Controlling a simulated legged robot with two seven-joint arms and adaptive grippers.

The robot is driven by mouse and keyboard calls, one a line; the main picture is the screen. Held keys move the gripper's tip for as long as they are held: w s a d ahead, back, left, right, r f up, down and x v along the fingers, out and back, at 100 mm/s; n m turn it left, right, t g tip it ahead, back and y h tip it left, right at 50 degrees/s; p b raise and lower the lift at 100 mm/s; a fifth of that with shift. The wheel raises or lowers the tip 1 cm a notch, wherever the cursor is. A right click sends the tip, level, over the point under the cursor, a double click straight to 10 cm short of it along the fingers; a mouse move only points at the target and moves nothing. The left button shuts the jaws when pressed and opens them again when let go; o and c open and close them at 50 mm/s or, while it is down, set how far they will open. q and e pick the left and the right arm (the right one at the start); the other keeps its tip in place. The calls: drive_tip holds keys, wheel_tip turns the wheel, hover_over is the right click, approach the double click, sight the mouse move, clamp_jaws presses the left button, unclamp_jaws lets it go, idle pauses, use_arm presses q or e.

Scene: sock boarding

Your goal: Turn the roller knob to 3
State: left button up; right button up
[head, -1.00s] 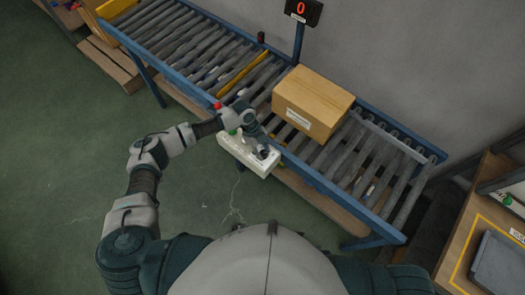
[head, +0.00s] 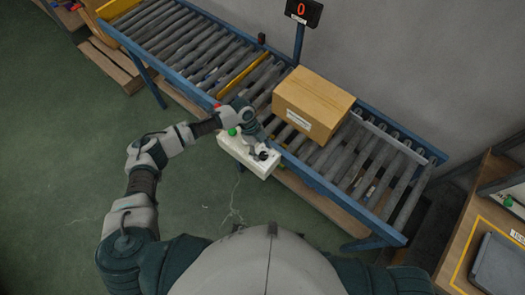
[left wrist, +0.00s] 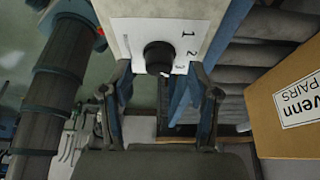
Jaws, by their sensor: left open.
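The roller knob (left wrist: 158,57) is a round black dial on a white panel (left wrist: 122,25) marked 1, 2 and 3. A small pale mark shows at the knob's lower edge in the left wrist view, towards the 3 side. The knob also shows in the head view (head: 263,154), on a white control box (head: 236,148) at the conveyor's front edge. My left gripper (left wrist: 158,72) is open, its fingers either side of the knob with gaps, not visibly touching it. My right gripper is not in view.
A roller conveyor (head: 170,77) with blue rails runs diagonally. A cardboard box (head: 313,98) sits on it just beyond the control box. A green button (head: 232,131) and a red button (head: 217,106) are near my left wrist. A wooden table (head: 455,255) is at right.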

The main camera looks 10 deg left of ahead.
use_arm(q)
drive_tip(key=v, duration=1)
drive_tip(key=shift+r, duration=0.25)
drive_tip(key=shift+w, duration=0.15)
